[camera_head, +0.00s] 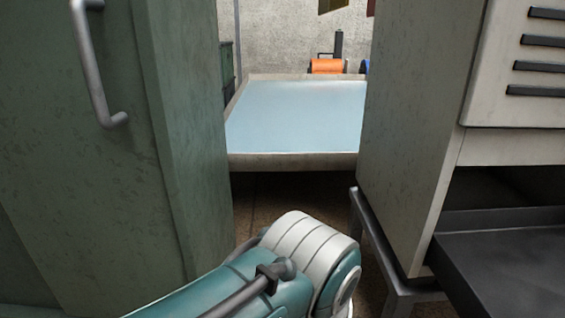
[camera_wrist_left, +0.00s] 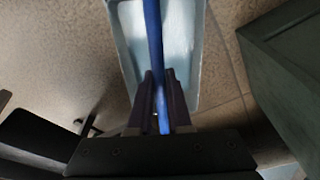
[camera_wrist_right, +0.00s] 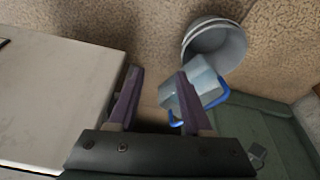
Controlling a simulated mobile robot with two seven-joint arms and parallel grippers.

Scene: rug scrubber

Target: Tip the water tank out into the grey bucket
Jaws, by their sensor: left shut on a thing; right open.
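The water tank (camera_wrist_left: 185,40), a pale box with a blue handle (camera_wrist_left: 153,40), shows in the left wrist view. My left gripper (camera_wrist_left: 160,88) is shut on the handle. The tank also shows in the right wrist view (camera_wrist_right: 203,78), held tilted close to the grey bucket (camera_wrist_right: 235,48). The bucket stands on the floor, its round mouth visible; whether the tank is over it I cannot tell. My right gripper (camera_wrist_right: 158,80) is open and empty, its fingers in front of part of the tank. The head view shows neither gripper, tank nor bucket.
A green cabinet (camera_head: 80,170) stands at left and a pale grey cabinet (camera_head: 415,110) on a dark stand at right. Between them a gap leads to a wide tray with a pale blue surface (camera_head: 295,115). An orange thing (camera_head: 327,66) sits behind it.

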